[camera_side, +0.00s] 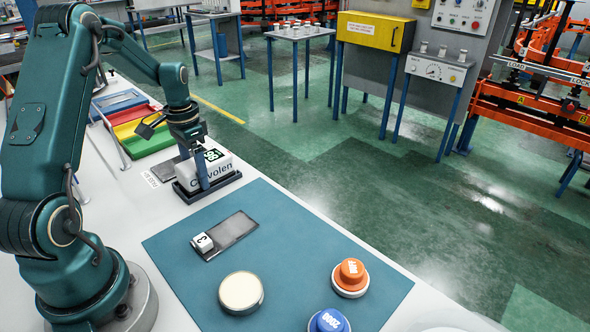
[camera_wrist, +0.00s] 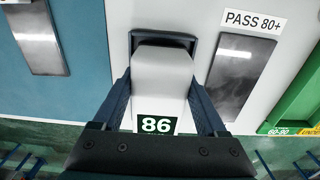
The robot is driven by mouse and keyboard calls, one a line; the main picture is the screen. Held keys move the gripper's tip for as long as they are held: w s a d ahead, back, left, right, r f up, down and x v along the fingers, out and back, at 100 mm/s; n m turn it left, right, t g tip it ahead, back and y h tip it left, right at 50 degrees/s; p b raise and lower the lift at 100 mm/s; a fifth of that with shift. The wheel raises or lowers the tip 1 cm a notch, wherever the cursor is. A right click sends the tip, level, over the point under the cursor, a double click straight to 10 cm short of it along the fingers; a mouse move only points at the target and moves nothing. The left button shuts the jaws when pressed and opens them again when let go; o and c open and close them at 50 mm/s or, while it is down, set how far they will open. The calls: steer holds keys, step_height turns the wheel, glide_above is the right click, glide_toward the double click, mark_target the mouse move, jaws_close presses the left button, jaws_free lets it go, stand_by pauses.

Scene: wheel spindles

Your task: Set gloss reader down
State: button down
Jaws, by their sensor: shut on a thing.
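The gloss reader (camera_side: 213,172) is a white block with dark lettering on its side and a green display. In the wrist view the gloss reader (camera_wrist: 163,75) shows "86" on that display. My gripper (camera_side: 199,170) points down over it with a finger along its side. In the wrist view my gripper (camera_wrist: 160,92) has one finger on each side of the reader and is shut on it. A dark cradle (camera_side: 212,190) lies under the reader. I cannot tell whether the reader rests fully in it.
A metal panel (camera_wrist: 240,72) labelled "PASS 80+" lies right of the reader in the wrist view. A cream disc (camera_side: 241,292), orange button (camera_side: 351,274) and coloured trays (camera_side: 140,143) are nearby.

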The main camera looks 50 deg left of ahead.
mark_target(194, 164)
steer(key=shift+f, duration=0.6)
jaws_free()
steer(key=shift+s, duration=0.1)
step_height(194, 164, up, 12)
steer(key=shift+r, duration=0.1)
steer(key=s+d+r+t+y, duration=0.15)
steer(key=d+r, duration=0.35)
steer(key=d, duration=0.6)
steer(key=s+d+f+t+h, duration=0.1)
steer(key=s+d+t, duration=0.3)
steer(key=s+d, duration=0.4)
steer(key=shift+s+d+f, duration=0.35)
steer(key=shift+d+f, duration=0.1)
steer(key=shift+d, duration=1.1)
steer(key=shift+h, duration=0.25)
